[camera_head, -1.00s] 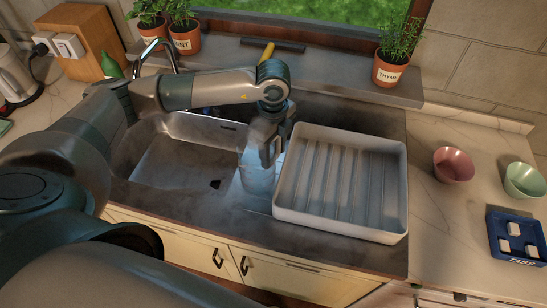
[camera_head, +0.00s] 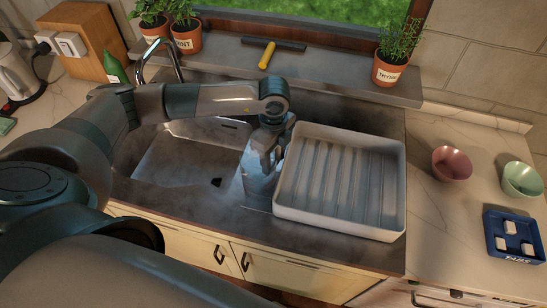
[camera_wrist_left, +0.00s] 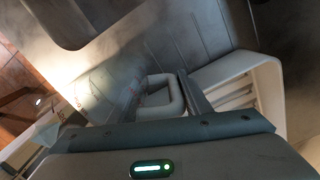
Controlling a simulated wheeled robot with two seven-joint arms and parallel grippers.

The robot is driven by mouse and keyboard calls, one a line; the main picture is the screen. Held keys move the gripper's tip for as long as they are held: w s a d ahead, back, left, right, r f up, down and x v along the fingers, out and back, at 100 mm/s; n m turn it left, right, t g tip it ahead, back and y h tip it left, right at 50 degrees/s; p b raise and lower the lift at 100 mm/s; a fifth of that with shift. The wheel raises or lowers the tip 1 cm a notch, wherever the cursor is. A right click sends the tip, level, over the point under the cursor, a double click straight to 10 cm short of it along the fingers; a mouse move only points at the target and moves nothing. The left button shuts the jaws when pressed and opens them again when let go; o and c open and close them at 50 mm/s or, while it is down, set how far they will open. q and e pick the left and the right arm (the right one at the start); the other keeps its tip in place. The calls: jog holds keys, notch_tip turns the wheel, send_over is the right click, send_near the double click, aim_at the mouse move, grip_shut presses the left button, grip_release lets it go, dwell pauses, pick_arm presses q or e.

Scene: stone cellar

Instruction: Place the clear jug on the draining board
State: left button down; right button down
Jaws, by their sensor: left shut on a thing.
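The clear jug (camera_head: 259,184) is upright-looking and see-through, on or just above the dark worktop between the sink basin and the draining board. My left gripper (camera_head: 270,156) is shut on it from above. In the left wrist view, the jug (camera_wrist_left: 108,92) lies left of my fingers, and its loop-shaped handle (camera_wrist_left: 163,110) lies between the fingers (camera_wrist_left: 168,98). The white ribbed draining board (camera_head: 335,228) is empty, just right of the jug. I cannot tell whether the jug's base touches the worktop. My right gripper is not in view.
The sink basin (camera_head: 190,165) with its tap (camera_head: 160,60) lies left. A pink bowl (camera_head: 452,163), a green bowl (camera_head: 522,180) and a blue tray of tabs (camera_head: 512,238) stand right. A thyme pot (camera_head: 389,70) and a yellow-handled tool (camera_head: 267,55) are on the sill behind.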

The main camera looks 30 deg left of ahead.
pick_arm(q)
jog(key=c, duration=1.2)
grip_release()
jog(key=shift+f, duration=0.1)
jog(key=shift+r, duration=0.45)
notch_tip(320, 180, up, 10)
jog(key=b, duration=0.5)
jog(key=shift+r, duration=0.75)
